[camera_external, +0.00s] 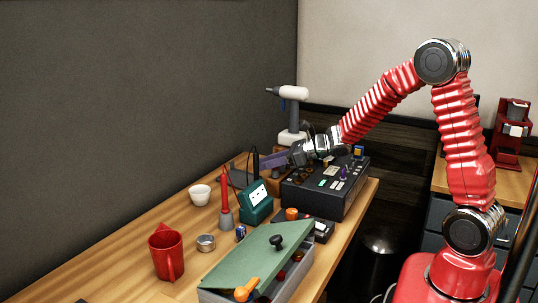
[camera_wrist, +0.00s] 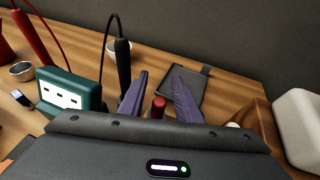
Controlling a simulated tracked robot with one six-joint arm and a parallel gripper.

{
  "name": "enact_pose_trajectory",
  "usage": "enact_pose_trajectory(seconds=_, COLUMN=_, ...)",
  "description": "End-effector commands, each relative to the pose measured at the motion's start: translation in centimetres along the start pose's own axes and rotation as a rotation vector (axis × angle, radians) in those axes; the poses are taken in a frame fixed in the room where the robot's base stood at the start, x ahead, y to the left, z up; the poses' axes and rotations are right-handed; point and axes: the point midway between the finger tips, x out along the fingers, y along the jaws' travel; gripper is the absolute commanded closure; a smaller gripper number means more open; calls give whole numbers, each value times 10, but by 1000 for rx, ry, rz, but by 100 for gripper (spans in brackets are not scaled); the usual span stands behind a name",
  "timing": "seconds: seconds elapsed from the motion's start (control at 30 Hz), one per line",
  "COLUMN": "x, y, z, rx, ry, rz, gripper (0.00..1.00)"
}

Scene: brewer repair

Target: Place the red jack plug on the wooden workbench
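A short red cylinder (camera_wrist: 158,108), which looks like the red jack plug, shows in the wrist view between and below my fingers, its lower part hidden by my gripper body. I cannot make it out in the external view. My gripper (camera_external: 272,163) points left over the back of the wooden workbench (camera_external: 130,246). Its two purple fingers (camera_wrist: 160,98) stand apart in the wrist view, with a small gap on each side of the red piece. I cannot tell what the red piece rests on.
A teal socket box (camera_external: 256,203), a red-handled tool in a stand (camera_external: 226,205), and a white bowl (camera_external: 200,195) are left of my gripper. A dark control box (camera_external: 325,188) lies under my wrist. A dark flat pad (camera_wrist: 183,85) lies beyond my fingers. Bare wood shows at front left.

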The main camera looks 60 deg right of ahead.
Motion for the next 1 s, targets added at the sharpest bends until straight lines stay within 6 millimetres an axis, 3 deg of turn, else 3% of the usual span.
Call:
enact_pose_trajectory(seconds=0.23, x=2, y=0, z=-4, rx=1, ry=1, rz=0, gripper=70)
enact_pose_trajectory(seconds=0.37, x=-9, y=-1, z=-4, rx=1, ry=-1, rz=-2, gripper=70)
enact_pose_trajectory(seconds=1.0, x=-95, y=-4, z=1, rx=-1, ry=-2, rz=-4, gripper=70)
